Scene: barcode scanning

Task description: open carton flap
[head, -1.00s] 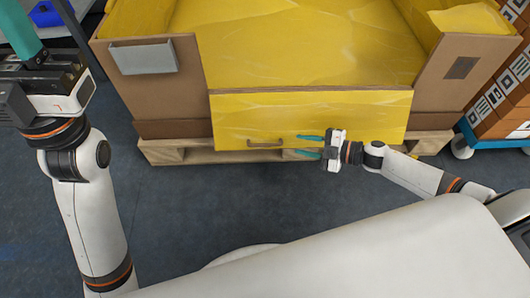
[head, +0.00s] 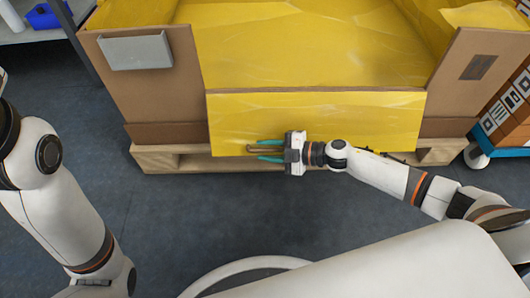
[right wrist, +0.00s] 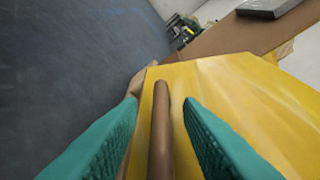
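The large cardboard carton (head: 180,85) has a yellow front flap (head: 330,118) hanging down on its near side. A thin brown handle (head: 258,149) sits near the flap's lower edge; it also shows in the right wrist view (right wrist: 161,125) as a bar along the yellow surface. My right gripper (head: 260,150) is at the flap's lower left. Its teal fingers are apart, one on each side of the handle, and in the right wrist view (right wrist: 162,102) gaps show between them and it. Only my left arm's links show at the left; its gripper is out of view.
The carton stands on a wooden pallet (head: 165,160). A grey holder (head: 135,51) is on its left panel. A blue cart (head: 485,142) with boxes stands at the right. A shelf with a blue bin (head: 48,16) is at the upper left. The dark floor before the pallet is clear.

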